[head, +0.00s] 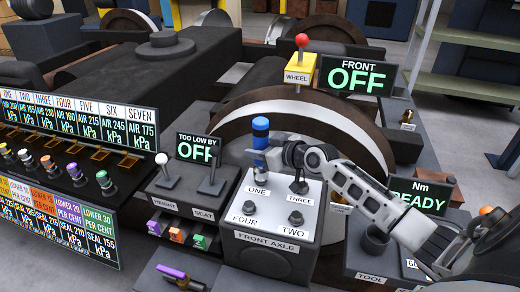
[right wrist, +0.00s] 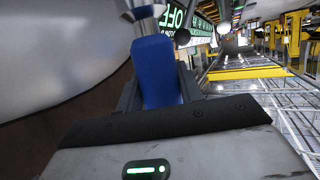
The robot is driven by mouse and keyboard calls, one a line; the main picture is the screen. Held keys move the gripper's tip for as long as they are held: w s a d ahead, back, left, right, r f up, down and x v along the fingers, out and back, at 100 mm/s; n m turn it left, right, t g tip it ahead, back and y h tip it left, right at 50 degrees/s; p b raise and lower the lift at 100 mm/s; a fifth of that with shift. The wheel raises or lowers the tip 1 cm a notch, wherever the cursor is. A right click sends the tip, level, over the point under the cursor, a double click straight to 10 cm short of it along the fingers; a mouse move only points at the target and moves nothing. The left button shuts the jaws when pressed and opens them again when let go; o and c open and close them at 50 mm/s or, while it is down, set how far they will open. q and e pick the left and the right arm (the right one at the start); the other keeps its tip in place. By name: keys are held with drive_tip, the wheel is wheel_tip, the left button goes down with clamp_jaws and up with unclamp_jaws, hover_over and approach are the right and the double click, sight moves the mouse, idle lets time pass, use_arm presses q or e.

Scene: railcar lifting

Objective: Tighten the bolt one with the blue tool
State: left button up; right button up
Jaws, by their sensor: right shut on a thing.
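The blue tool (head: 260,126) stands about upright over the label ONE on the white top of the FRONT AXLE box (head: 270,250). My right gripper (head: 268,153) is shut around the tool, with blue showing above and below the fingers. In the right wrist view the blue handle (right wrist: 157,72) sits between the fingers, with a metal part at its end. Bolt one is hidden at the tool's foot, so I cannot tell whether the tool touches it. Bolts three (head: 299,186), two (head: 295,217) and four (head: 249,207) show on the same top. My left gripper is not in view.
A panel at right reads Nm READY (head: 420,194), near a dark TOOL holder (head: 375,240). A red-knobbed WHEEL lever (head: 301,62) stands behind, beside a FRONT OFF sign (head: 357,76). HEIGHT and SEAT levers (head: 163,172) stand left of the box. Several coloured knobs (head: 70,172) line the left.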

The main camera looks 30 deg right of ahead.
drive_tip(key=shift+f+b, duration=0.3)
drive_tip(key=shift+b, duration=0.1)
idle(0.4)
idle(0.4)
drive_tip(key=shift+f+b, duration=0.35)
idle(0.4)
drive_tip(key=shift+f+b, duration=0.45)
drive_tip(key=shift+f, duration=0.2)
idle(1.2)
